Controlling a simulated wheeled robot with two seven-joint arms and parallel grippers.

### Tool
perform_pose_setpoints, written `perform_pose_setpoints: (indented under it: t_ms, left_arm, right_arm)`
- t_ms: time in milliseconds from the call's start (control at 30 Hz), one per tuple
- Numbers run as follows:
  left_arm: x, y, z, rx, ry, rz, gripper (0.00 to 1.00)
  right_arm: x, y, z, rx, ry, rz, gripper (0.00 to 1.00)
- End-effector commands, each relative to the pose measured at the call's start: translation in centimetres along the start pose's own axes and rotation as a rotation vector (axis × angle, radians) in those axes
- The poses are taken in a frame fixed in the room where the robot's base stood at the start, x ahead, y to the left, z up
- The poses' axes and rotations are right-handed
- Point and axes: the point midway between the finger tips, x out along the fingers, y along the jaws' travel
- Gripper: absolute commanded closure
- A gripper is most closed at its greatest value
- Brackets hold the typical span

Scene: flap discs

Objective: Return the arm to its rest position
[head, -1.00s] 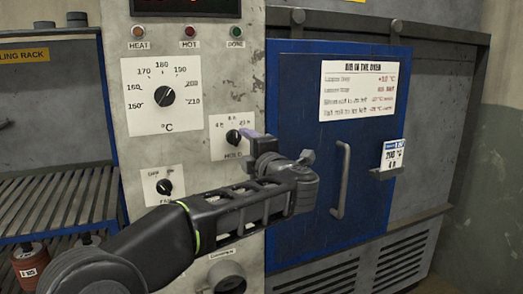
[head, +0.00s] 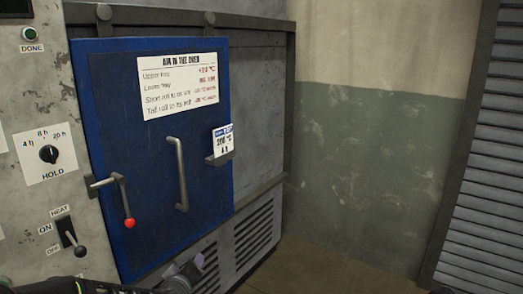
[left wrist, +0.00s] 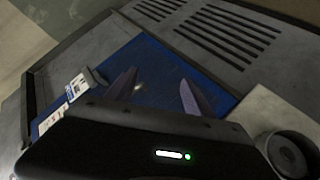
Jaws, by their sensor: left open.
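My left arm shows only at the bottom edge of the head view, with my left gripper (head: 192,268) low in front of the oven's lower panel. In the left wrist view the two fingers of that gripper (left wrist: 153,95) stand apart with nothing between them. The blue oven door (head: 150,170) is behind them and looks closed. My right gripper is in neither view.
The oven door has a grey handle (head: 180,175), a red-knobbed latch (head: 129,222) and a small card (head: 223,140). The control panel with the HOLD dial (head: 48,154) is at the left. A bare wall (head: 370,170) and floor are to the right.

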Motion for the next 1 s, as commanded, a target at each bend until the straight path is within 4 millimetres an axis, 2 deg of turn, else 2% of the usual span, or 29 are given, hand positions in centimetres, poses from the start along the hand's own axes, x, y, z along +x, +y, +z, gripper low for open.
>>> perform_pose_setpoints:
  t_ms: [33,100,167,200,267,300,367,400,500,600,700,800,1000]
  left_arm:
    - [-0.3,-1.6,4.0,0.051,-0.098,-0.016,0.39]
    - [-1.2,-3.8,9.4,0.118,-0.229,-0.031,0.39]
    - [-2.5,-5.8,13.8,0.17,-0.34,-0.043,0.39]
    - [-3.7,-7.2,16.6,0.202,-0.416,-0.051,0.39]
    - [-5.8,-9.2,20.7,0.247,-0.53,-0.062,0.39]
    - [-7.5,-10.6,23.2,0.273,-0.605,-0.069,0.39]
    - [-10.3,-12.6,26.8,0.31,-0.717,-0.078,0.39]
    - [-12.4,-13.8,28.9,0.33,-0.79,-0.084,0.39]
    - [-17.4,-16.5,33.1,0.363,-0.947,-0.099,0.39]
    - [-21.6,-18.4,35.8,0.373,-1.057,-0.119,0.39]
    - [-24.1,-19.5,37.2,0.365,-1.119,-0.144,0.39]
    - [-25.1,-19.9,37.8,0.357,-1.146,-0.156,0.39]
    - [-24.9,-20.0,37.8,0.356,-1.142,-0.157,0.39]
  right_arm:
    - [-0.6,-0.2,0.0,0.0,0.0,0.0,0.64]
    - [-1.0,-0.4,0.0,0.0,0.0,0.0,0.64]
    - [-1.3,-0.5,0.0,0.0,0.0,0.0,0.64]
    - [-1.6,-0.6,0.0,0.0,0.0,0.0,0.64]
    - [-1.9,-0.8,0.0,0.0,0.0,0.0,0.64]
    - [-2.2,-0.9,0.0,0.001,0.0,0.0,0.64]
    - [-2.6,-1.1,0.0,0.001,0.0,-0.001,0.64]
    - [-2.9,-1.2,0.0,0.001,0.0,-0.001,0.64]
    - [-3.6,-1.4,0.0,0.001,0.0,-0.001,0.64]
    - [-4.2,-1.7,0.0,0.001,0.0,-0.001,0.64]
    - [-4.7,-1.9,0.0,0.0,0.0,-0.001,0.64]
    - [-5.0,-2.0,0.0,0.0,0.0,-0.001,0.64]
    - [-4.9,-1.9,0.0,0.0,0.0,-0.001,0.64]
